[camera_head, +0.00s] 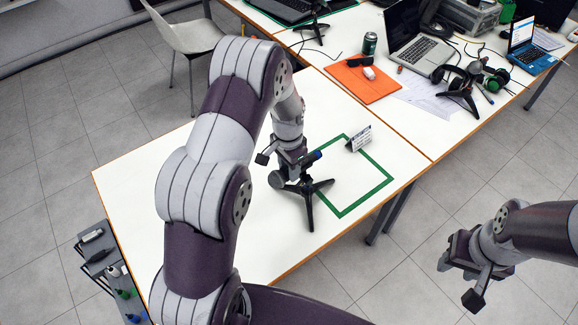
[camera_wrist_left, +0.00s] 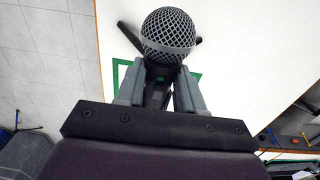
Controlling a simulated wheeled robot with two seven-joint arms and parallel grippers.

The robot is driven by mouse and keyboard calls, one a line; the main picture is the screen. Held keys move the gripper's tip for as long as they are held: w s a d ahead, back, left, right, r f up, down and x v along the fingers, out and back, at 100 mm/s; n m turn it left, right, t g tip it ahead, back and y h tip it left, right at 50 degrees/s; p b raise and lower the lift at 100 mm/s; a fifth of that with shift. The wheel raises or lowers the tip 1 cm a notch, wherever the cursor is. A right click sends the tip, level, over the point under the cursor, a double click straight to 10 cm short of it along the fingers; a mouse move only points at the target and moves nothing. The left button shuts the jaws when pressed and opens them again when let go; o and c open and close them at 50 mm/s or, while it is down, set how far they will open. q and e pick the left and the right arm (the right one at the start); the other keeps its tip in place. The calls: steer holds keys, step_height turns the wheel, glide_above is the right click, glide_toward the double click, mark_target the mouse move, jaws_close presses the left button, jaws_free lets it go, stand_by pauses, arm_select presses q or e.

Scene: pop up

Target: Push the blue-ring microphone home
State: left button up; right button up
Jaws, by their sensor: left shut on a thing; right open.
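The blue-ring microphone (camera_head: 277,179) lies roughly level at the black tripod stand (camera_head: 309,207), its round mesh head to the left and a blue band at its right end. My left gripper (camera_head: 290,160) is shut on its body from above. In the left wrist view the mesh head (camera_wrist_left: 168,36) shows large just beyond the fingers (camera_wrist_left: 158,92), with dark tripod legs behind it. The stand's clip is hidden, so I cannot tell how deep the microphone sits. My right gripper (camera_head: 460,281) is open and empty, off the table at the right.
A green square outline (camera_head: 378,188) marks the white table (camera_head: 142,187); the stand is at its left side. A small sign card (camera_head: 359,138) stands at its far side. An orange mat (camera_head: 362,82), laptop (camera_head: 414,42) and headphones (camera_head: 455,75) are on the table behind.

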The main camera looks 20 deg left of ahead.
arm_select(q)
steer(key=o, duration=1.2)
steer(key=shift+c, duration=0.2)
step_height(320, 180, up, 13)
steer(key=b, duration=0.2)
steer(key=shift+f, duration=0.2)
steer(key=shift+w+a, duration=0.1)
steer(key=s+d+f+n, duration=0.1)
steer(key=s+d+n, duration=0.1)
steer(key=s, duration=0.6)
steer(key=s+d+f+n+t, duration=0.1)
steer(key=s+d+n, duration=0.1)
steer(key=s, duration=0.7)
steer(key=shift+s+d+n, duration=0.2)
steer(key=shift+d+n, duration=0.1)
steer(key=shift+n, duration=0.6)
